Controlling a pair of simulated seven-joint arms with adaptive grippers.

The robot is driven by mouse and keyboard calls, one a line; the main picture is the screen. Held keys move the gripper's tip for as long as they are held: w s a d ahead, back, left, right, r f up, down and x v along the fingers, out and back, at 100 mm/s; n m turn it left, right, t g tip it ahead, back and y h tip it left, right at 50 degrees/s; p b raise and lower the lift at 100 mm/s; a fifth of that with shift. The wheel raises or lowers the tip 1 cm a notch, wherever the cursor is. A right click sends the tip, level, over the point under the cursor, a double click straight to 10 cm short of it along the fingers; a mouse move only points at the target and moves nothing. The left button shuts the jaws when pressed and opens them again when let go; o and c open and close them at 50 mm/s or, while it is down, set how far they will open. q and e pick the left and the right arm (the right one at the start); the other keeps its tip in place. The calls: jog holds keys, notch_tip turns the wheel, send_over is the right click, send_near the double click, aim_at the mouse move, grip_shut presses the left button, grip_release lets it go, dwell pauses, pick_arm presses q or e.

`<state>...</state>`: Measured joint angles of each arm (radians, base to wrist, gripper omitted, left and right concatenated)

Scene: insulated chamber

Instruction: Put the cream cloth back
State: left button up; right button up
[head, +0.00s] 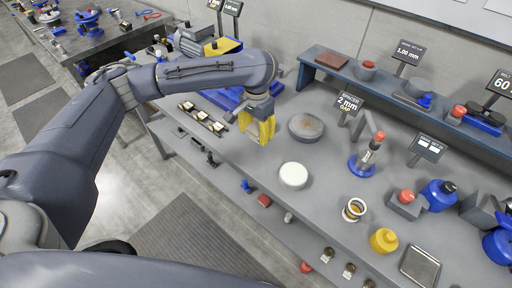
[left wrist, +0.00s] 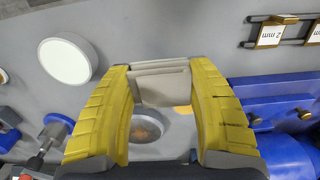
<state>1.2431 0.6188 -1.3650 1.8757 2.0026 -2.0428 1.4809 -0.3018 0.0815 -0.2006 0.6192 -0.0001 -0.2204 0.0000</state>
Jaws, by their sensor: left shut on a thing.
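My left gripper (head: 260,128), with yellow fingers, hangs over the grey bench, left of a round grey dish. It also shows in the left wrist view (left wrist: 160,90), shut on the folded cream cloth (left wrist: 162,82). The cloth spans the gap between the two fingers. In the head view the fingers hide most of the cloth. I cannot tell from these frames how high it is above the bench. My right gripper is not in view.
The round grey dish (head: 306,127) and a white disc (head: 293,175) lie near the gripper. A tray of small blocks (head: 203,117) and blue equipment (head: 222,97) are to its left. A spacer sign (head: 348,103) and a red-topped blue stand (head: 364,162) are to its right.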

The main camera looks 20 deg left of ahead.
aim_at(256, 129)
pick_arm(q)
jog(key=shift+f, duration=4)
jog(key=shift+f, duration=0.1)
jog(key=o, duration=1.1)
jog(key=shift+r, duration=6.05)
